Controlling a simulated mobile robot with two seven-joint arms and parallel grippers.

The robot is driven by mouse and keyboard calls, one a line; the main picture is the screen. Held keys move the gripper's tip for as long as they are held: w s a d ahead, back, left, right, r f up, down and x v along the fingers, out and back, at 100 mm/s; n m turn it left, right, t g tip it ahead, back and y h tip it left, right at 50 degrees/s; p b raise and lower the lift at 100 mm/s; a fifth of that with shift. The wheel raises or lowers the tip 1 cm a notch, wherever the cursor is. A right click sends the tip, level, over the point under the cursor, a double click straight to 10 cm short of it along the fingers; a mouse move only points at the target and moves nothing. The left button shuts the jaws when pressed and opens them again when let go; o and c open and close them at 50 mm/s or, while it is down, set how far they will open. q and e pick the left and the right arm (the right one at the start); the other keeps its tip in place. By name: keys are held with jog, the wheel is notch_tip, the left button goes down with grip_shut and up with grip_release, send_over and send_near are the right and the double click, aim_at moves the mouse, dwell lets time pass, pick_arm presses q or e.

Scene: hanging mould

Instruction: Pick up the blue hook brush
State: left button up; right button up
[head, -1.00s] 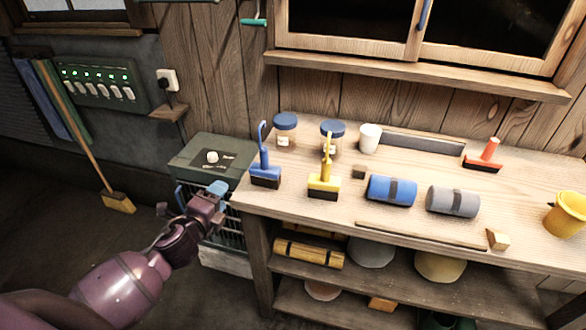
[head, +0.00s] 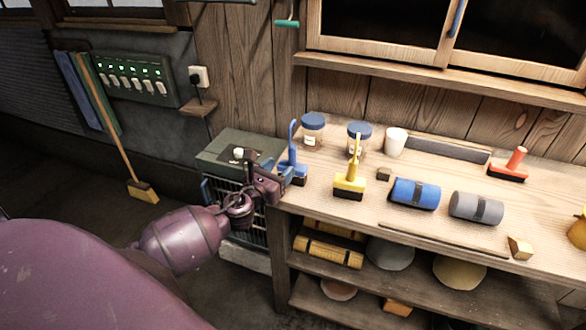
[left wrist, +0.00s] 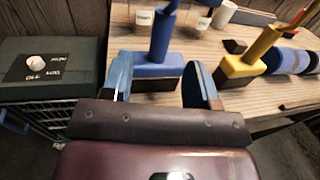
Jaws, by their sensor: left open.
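The blue hook brush (head: 293,155) stands upright near the left end of the wooden workbench (head: 330,150), with a blue handle over a dark bristle block. Its lower part is partly hidden by my left gripper (head: 277,178) in the head view. In the left wrist view the brush's blue body (left wrist: 158,66) lies ahead, in the gap between the two open fingers of my left gripper (left wrist: 162,85). The fingers look empty; I cannot tell whether they touch the brush. My right gripper is not in view.
A yellow brush (head: 350,182) stands just right of the blue one. Jars (head: 313,132), a white cup (head: 396,142), a blue roll (head: 414,193) and a grey roll (head: 476,207) are on the bench. A dark green box (head: 225,150) stands left of it.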

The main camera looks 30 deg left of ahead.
pick_arm(q)
jog(key=shift+w, duration=1.25)
jog(key=w, duration=0.3)
jog(key=shift+w+f, duration=0.15)
jog(key=shift+w, duration=0.05)
jog(key=shift+w+a, duration=0.1)
jog(key=shift+w, duration=0.3)
jog(key=c, duration=0.3)
grip_shut()
jog(key=shift+r, duration=0.35)
notch_tip(320, 180, up, 9)
jog(key=p, duration=0.4)
jog(key=shift+f, duration=0.15)
notch_tip(320, 180, up, 9)
send_over(290, 160)
jog(key=w, duration=0.1)
jog(key=shift+w+r, duration=0.1)
jog(key=shift+r, duration=0.7)
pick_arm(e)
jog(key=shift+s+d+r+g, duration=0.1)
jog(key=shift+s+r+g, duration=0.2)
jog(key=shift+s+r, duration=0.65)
